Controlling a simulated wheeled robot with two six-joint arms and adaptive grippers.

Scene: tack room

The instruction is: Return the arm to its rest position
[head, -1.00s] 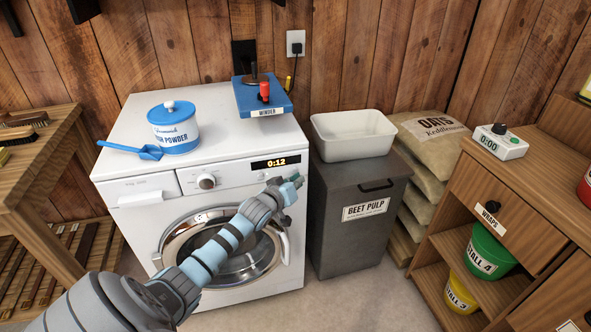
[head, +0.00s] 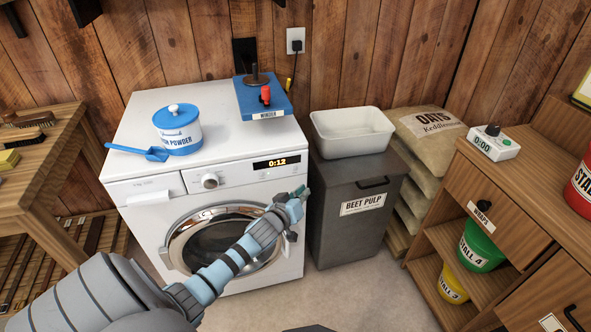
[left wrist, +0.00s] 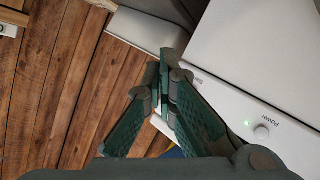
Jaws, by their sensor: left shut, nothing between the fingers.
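My left arm reaches in from the lower left of the head view, in front of the white washing machine (head: 150,215). My left gripper (head: 301,192) is at the machine's right front edge, below the display reading 0:12. In the left wrist view the gripper's fingers (left wrist: 160,75) are together at their tips, with nothing between them. The machine's front panel, with a lit green light and a power button (left wrist: 262,131), lies to the right of the fingers there. My right gripper is in neither view.
A blue-lidded powder tub (head: 178,132), a blue scoop (head: 156,154) and a blue winder (head: 262,98) stand on the machine. The grey beet pulp bin (head: 340,235) is close right of the gripper. A white tub (head: 352,143) sits on it. A wooden cabinet (head: 520,195) is further right.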

